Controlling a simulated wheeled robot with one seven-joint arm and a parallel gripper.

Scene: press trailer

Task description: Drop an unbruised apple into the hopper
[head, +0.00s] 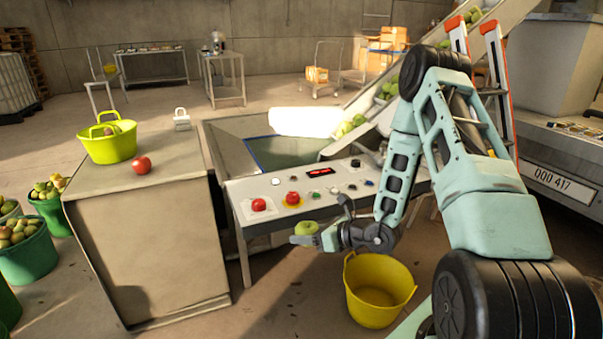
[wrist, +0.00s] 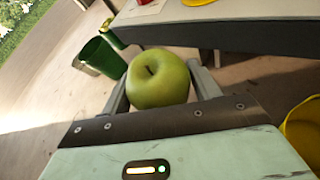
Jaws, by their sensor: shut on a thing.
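My gripper (head: 306,239) is shut on a green apple (head: 306,228). The apple also shows large in the wrist view (wrist: 158,79), held between the two fingers. Its visible side looks smooth and plain green; the hidden side cannot be judged. My gripper is in front of the control panel and a little above and left of the yellow bucket. The hopper (head: 232,150) lies behind the panel, with a dark sunken opening. A red apple (head: 141,164) sits on the box-like counter at the left. A yellow-green basket (head: 108,147) stands there with something round inside.
The control panel (head: 325,190) with red buttons stands between my gripper and the hopper. An empty yellow bucket (head: 379,290) is on the floor. A conveyor with green apples (head: 350,124) rises behind. An orange ladder (head: 495,80) stands at the right. Green tubs (head: 25,262) of apples stand left.

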